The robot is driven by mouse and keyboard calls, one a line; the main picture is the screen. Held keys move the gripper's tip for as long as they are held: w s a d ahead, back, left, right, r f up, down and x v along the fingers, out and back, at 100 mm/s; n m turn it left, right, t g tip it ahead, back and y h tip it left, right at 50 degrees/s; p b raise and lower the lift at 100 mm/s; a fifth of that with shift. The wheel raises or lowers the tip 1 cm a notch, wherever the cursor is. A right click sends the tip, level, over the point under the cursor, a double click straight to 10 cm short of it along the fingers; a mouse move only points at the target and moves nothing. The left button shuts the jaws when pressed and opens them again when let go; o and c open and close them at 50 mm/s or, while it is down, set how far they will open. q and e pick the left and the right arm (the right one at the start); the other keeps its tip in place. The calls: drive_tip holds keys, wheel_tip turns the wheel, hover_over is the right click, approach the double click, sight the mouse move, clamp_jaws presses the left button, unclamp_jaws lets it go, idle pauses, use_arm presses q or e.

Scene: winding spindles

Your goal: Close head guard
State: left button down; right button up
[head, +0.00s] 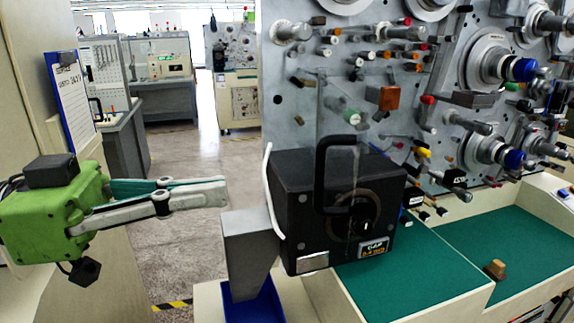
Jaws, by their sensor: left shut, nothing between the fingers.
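A black boxy winding head (290,195) with a round dial (357,217) is mounted at the left edge of the grey machine panel. A black loop handle (319,175) stands upright in front of it. The handle seems to belong to a clear guard whose faint edges show around it; the guard's exact outline and position are hard to tell. My green left gripper (224,191) points right, its fingers shut and empty. Its tips are left of the black head, apart from the handle. My right gripper is not in view.
A grey chute (250,245) above a blue bin (252,305) stands just below and right of my left gripper. Spindles and coloured knobs crowd the machine panel (290,75). A green work surface (400,280) lies below, with a small wooden block (495,269) on it.

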sight(319, 147)
use_arm(q)
drive_tip(key=p+x, duration=0.4)
drive_tip(key=x, duration=0.5)
drive_tip(key=shift+w+d, duration=0.1)
drive_tip(key=shift+d, duration=0.05)
